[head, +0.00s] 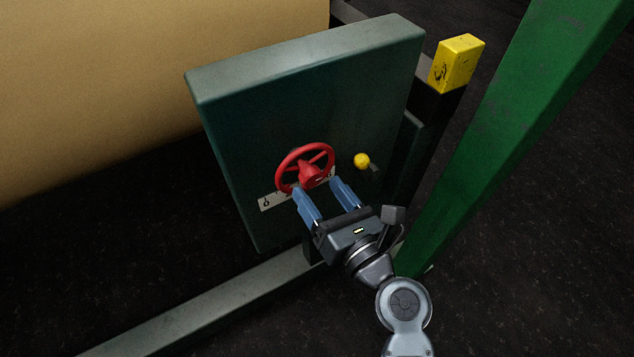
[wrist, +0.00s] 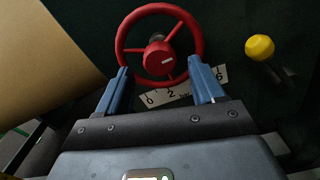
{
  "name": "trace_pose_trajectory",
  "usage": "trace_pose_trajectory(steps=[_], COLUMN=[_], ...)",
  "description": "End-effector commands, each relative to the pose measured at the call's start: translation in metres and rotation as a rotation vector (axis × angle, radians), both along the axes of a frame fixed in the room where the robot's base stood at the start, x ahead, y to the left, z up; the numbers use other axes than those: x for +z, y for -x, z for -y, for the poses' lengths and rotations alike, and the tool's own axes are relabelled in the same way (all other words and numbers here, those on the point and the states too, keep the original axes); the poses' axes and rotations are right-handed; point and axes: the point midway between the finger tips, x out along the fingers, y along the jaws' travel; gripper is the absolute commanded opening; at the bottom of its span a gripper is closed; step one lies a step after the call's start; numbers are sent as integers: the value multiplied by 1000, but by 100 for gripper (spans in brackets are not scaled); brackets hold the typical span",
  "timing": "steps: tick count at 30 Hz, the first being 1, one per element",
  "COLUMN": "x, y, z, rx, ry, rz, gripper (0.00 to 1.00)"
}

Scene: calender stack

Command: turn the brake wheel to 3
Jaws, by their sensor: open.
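The red brake wheel (head: 306,168) is mounted on the front of a dark green panel (head: 300,105).
A yellow-knobbed lever (head: 362,161) sticks out of the panel just right of the wheel. A green post (head: 500,130) rises close on the right, near a yellow block (head: 457,63). A large tan roll (head: 130,80) fills the left. A grey rail (head: 200,308) runs along the floor.

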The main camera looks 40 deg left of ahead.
Motion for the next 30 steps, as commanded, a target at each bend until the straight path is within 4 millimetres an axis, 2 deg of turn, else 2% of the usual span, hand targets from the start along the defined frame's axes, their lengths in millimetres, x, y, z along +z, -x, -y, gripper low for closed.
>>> trace_pose_trajectory(steps=[6, 16, 30], x=[0, 0, 0], y=[-8, -9, -9], z=[-19, -21, -21], rx=[0, -1, -1], ry=[0, 1, 1], rz=[0, 2, 2], gripper=[68, 67, 22])
